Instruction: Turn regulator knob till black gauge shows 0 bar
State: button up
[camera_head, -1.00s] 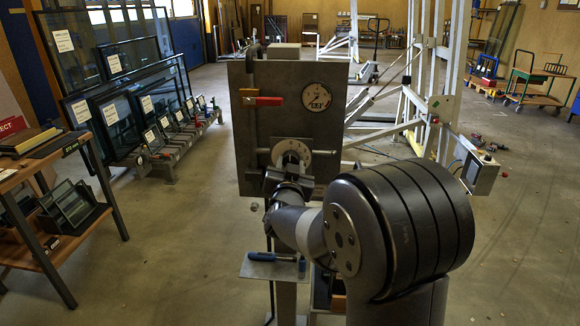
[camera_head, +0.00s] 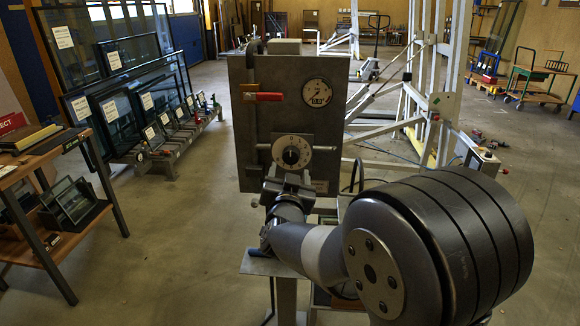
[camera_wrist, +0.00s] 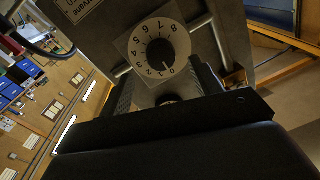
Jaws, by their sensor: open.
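The regulator knob (camera_head: 292,153) is black, on a pale round dial on the front of a grey panel. The wrist view shows the knob (camera_wrist: 160,53) and its numbered dial close up; its white mark points down toward the low numbers, exact value unclear.
A red lever handle (camera_head: 268,97) is on the panel's upper left. A small shelf (camera_head: 258,265) stands below my gripper, partly hidden by my arm. Glass frames (camera_head: 130,95) and a wooden rack (camera_head: 40,215) stand left. The floor left of the panel is clear.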

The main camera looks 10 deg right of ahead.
aim_at(290, 160)
jog(key=v, duration=0.5)
jog(key=x, duration=1)
jog(key=shift+w+d, duration=0.15)
jog(key=shift+w, duration=0.2)
jog(key=shift+m, duration=0.3)
jog(key=shift+s+r, duration=0.1)
jog(key=shift+s, duration=0.05)
